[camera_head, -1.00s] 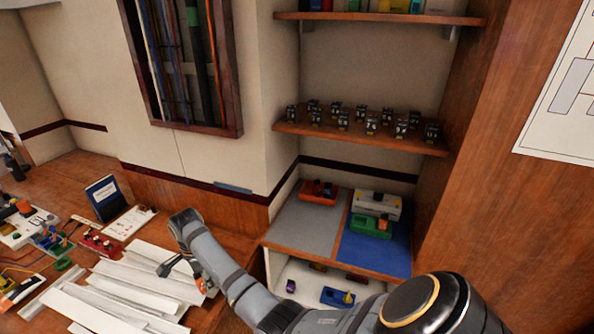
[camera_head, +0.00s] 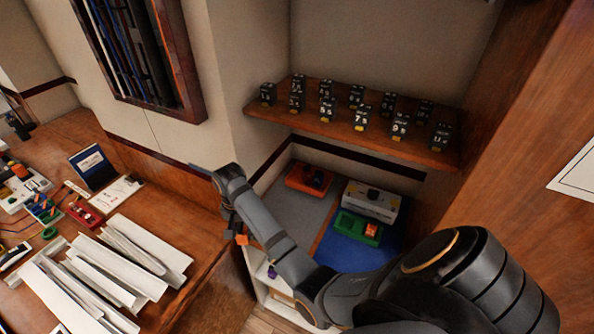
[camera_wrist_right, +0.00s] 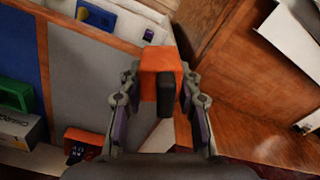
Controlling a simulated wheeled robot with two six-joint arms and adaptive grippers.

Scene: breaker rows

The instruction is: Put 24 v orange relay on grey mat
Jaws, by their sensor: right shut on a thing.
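An orange relay (camera_head: 241,239) with a black part is held in my right gripper (camera_head: 234,222), just off the workbench's right edge. In the right wrist view the orange relay (camera_wrist_right: 160,70) sits between the two fingers of the right gripper (camera_wrist_right: 160,100). The grey mat (camera_head: 310,218) lies on the lower shelf, left of the blue mat (camera_head: 345,255); my right arm covers part of it. The grey mat also shows in the right wrist view (camera_wrist_right: 85,80), to the left of the held relay. My left gripper is not in view.
White channels (camera_head: 110,265) lie on the workbench. The grey mat's middle looks clear.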

